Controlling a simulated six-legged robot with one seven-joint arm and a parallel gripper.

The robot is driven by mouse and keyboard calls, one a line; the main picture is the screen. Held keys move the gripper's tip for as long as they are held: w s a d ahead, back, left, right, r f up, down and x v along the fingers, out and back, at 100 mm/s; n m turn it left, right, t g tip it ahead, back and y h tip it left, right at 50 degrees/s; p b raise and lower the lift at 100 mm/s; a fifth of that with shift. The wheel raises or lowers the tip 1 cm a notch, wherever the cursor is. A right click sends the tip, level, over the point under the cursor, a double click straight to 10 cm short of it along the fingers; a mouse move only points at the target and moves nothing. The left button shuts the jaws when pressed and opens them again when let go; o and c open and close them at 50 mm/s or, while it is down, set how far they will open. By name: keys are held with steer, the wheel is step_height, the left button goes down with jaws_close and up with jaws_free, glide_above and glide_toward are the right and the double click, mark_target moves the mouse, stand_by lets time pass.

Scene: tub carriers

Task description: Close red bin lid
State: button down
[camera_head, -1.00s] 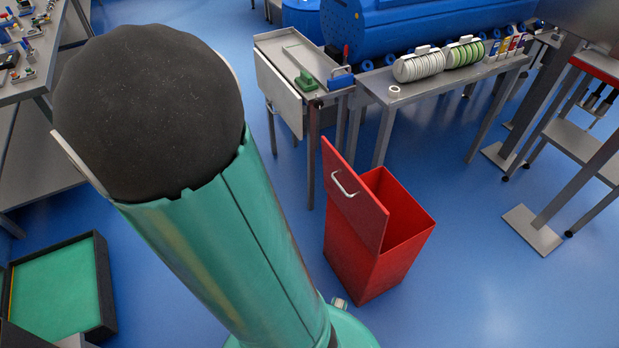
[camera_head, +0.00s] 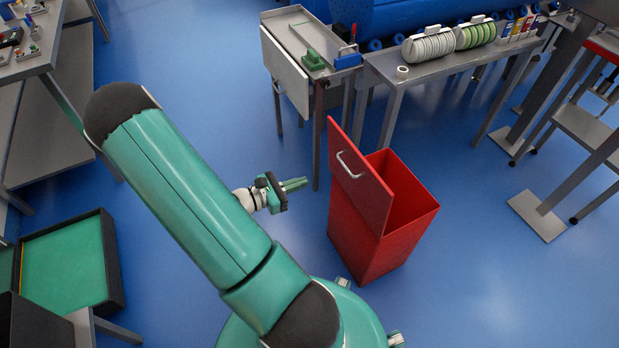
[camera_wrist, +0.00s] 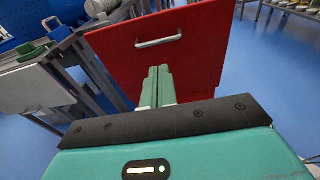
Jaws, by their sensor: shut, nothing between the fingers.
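The red bin (camera_head: 392,225) stands on the blue floor in the head view, its top opening partly showing. Its red lid (camera_head: 362,185) is open, standing up steeply at the left side of the bin, with a pale handle (camera_head: 349,165) on its outer face. My gripper (camera_head: 304,184) is to the left of the lid, apart from it, fingers together and empty, pointing toward it. In the wrist view my gripper (camera_wrist: 159,72) shows its green fingers closed, in front of the red lid (camera_wrist: 200,62), just below the handle (camera_wrist: 159,42).
A metal table (camera_head: 400,80) with spools and a side cart (camera_head: 290,80) stand behind the bin. Grey stands (camera_head: 540,215) are at the right. A black-rimmed green tray (camera_head: 110,262) lies at the left. Blue floor is clear right of the bin.

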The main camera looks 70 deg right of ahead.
steer(key=x, duration=1.2)
steer(key=shift+d, duration=0.2)
steer(key=shift+s+d, duration=0.1)
